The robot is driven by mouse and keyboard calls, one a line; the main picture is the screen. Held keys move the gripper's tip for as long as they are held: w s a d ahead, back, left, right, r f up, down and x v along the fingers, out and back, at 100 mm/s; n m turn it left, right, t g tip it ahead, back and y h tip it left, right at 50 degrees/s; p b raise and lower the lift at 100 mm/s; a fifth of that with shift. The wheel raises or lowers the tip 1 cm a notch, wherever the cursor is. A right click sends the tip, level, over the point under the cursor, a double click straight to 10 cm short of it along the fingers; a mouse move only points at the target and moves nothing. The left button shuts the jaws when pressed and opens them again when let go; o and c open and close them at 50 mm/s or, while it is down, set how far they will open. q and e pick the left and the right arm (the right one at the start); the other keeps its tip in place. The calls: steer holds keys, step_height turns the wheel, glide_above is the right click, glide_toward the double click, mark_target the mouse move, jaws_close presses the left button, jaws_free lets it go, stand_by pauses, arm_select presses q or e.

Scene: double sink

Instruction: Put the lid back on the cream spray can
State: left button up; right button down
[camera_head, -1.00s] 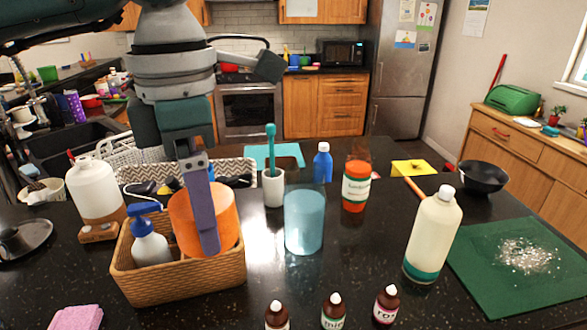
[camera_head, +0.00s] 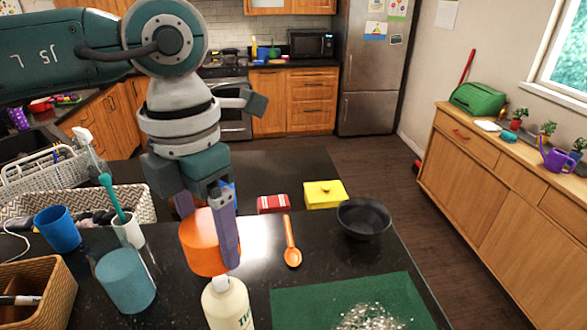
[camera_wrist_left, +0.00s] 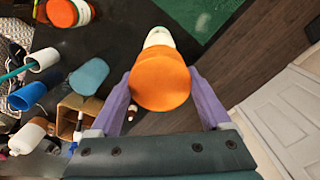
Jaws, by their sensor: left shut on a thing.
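My left gripper (camera_head: 208,240) is shut on an orange, cup-shaped lid (camera_head: 200,245), its purple fingers on either side of it. In the left wrist view the lid (camera_wrist_left: 160,80) sits between both fingers (camera_wrist_left: 160,100). The cream spray can (camera_head: 228,306) stands upright on the black counter at the bottom of the head view, its lower part cut off. Its white top (camera_head: 222,285) is uncovered, just below and right of the lid. In the left wrist view the can (camera_wrist_left: 158,36) shows just beyond the lid, which hides part of it. My right gripper is not in view.
An orange spoon (camera_head: 291,248), black bowl (camera_head: 363,220) and yellow box (camera_head: 323,195) are behind. A teal cup (camera_head: 125,283), blue cup (camera_head: 57,230) and wicker basket (camera_head: 50,290) stand left.

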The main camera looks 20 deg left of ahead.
mark_target(218, 280)
arm_select(q)
steer(key=shift+s+a+f+b, duration=0.1)
steer(key=shift+f+b, duration=0.5)
steer(key=shift+f, duration=0.2)
step_height(218, 280, down, 4)
steer(key=b, duration=0.2)
steer(key=shift+r+b, duration=0.2)
steer(key=shift+b, duration=0.2)
steer(key=shift+f+b, duration=0.6)
steer(key=shift+f+b, duration=0.2)
steer(key=shift+b, duration=0.4)
stand_by(0.9)
steer(key=o, duration=1.3)
steer(key=shift+c, duration=0.2)
